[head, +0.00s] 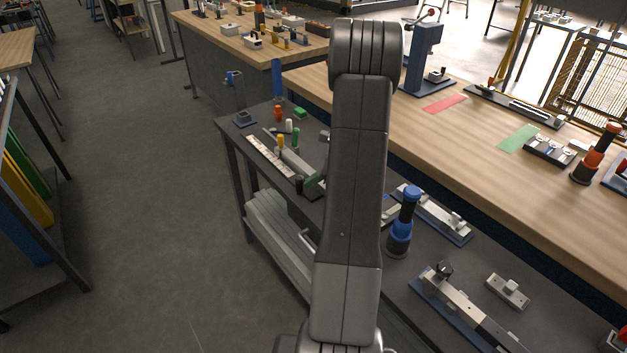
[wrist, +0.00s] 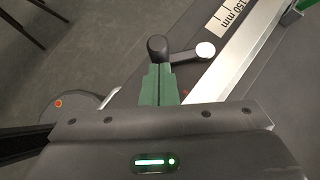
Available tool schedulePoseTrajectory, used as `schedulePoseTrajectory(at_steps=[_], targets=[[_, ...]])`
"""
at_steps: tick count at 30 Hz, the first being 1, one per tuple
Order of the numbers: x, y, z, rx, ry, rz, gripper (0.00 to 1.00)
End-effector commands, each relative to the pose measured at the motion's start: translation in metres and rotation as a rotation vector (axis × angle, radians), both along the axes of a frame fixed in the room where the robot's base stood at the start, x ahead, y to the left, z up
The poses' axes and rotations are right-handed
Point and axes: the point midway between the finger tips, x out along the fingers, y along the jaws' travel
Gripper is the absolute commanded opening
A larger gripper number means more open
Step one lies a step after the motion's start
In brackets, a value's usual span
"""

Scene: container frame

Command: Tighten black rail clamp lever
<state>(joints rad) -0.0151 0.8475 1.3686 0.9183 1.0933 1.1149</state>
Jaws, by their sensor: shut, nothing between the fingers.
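The black clamp lever (wrist: 185,57) shows in the wrist view, with a dark upright knob (wrist: 157,46) at its left end and a pale round cap at its right end, beside the silver rail (wrist: 232,68). My gripper (wrist: 160,72) has green fingers, shut with nothing between them. The fingertips are right at the near side of the knob; I cannot tell whether they touch it.
A white scale strip (head: 268,156) lies left of the rail on the dark bench. Coloured pegs, including a yellow one (head: 281,141) and an orange one (head: 278,113), stand farther back. A blue-topped post (head: 401,225) stands right of my arm. Open floor lies left of the bench.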

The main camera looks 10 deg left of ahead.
Motion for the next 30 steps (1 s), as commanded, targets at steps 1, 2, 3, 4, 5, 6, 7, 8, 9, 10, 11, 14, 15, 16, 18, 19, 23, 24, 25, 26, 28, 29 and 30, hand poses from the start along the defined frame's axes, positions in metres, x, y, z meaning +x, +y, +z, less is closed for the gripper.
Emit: schedulePoseTrajectory(at_steps=[1, 2, 3, 4, 5, 6, 7, 8, 9, 10, 11, 14, 15, 16, 18, 19, 23, 24, 25, 26, 28, 29, 30], targets=[[-0.001, 0.001, 0.0, 0.0, 0.001, -0.008, 0.0], [-0.001, 0.001, 0.0, 0.001, 0.0, -0.014, 0.0], [-0.002, 0.002, 0.0, 0.001, 0.0, -0.025, 0.0], [-0.002, 0.002, 0.0, 0.0, -0.001, -0.033, 0.0], [-0.002, 0.003, 0.0, 0.0, -0.001, -0.04, 0.0], [-0.002, 0.003, 0.0, 0.0, -0.001, -0.045, 0.0], [-0.003, 0.003, 0.0, 0.0, 0.0, -0.048, 0.0], [-0.003, 0.003, 0.0, 0.0, 0.001, -0.052, 0.0], [-0.003, 0.004, 0.0, 0.0, 0.001, -0.057, 0.0], [-0.003, 0.004, 0.0, 0.0, 0.001, -0.062, 0.0], [-0.004, 0.004, 0.0, 0.0, 0.0, -0.068, 0.0], [-0.005, 0.006, 0.0, 0.001, 0.0, -0.093, 0.0], [-0.005, 0.007, 0.0, 0.0, 0.0, -0.107, 0.0], [-0.006, 0.008, 0.0, 0.0, 0.0, -0.12, 0.0], [-0.008, 0.011, 0.0, 0.001, 0.0, -0.157, 0.0], [-0.009, 0.012, 0.0, 0.0, 0.0, -0.174, 0.0], [-0.012, 0.02, 0.0, 0.001, -0.001, -0.275, 0.0], [-0.014, 0.023, 0.0, 0.0, 0.001, -0.312, 0.0], [-0.014, 0.025, 0.0, 0.0, 0.0, -0.341, 0.0], [-0.015, 0.027, 0.0, 0.0, -0.001, -0.368, 0.0], [-0.016, 0.032, 0.0, 0.0, 0.0, -0.436, 0.0], [-0.017, 0.034, 0.0, 0.0, 0.0, -0.462, 0.0], [-0.017, 0.037, 0.0, 0.001, 0.001, -0.5, 0.0]])
